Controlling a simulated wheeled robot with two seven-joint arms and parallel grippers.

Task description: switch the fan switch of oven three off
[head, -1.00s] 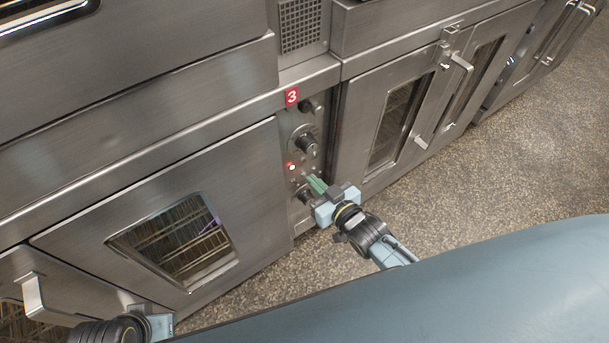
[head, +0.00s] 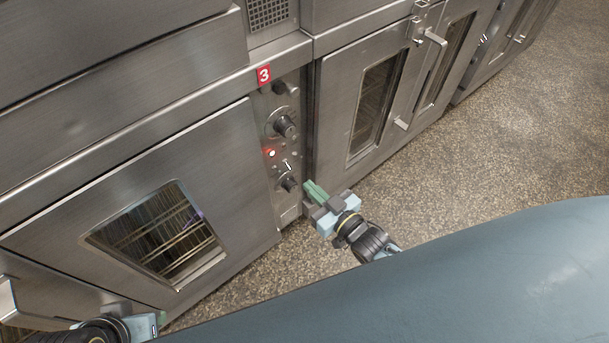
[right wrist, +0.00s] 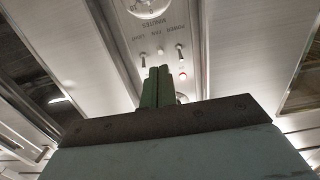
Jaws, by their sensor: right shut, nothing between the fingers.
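Oven three's control panel (head: 262,120) is a narrow steel strip below a red "3" label (head: 264,75). It carries dark knobs, a lit red lamp (head: 272,153) and small toggle switches (head: 287,165). In the right wrist view, toggles (right wrist: 143,62) and (right wrist: 179,50) stand below the words POWER, FAN and LIGHT; which is the fan switch, and its position, I cannot tell. My right gripper (head: 313,190) is shut and empty, just right of the lower panel, apart from the switches. My left gripper (head: 161,318) is mostly out of view at lower left.
Oven three's windowed door (head: 235,150) is left of the panel. Another oven door (head: 335,100) with a protruding handle (head: 433,40) stands to the right. The speckled floor (head: 480,130) is open at right.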

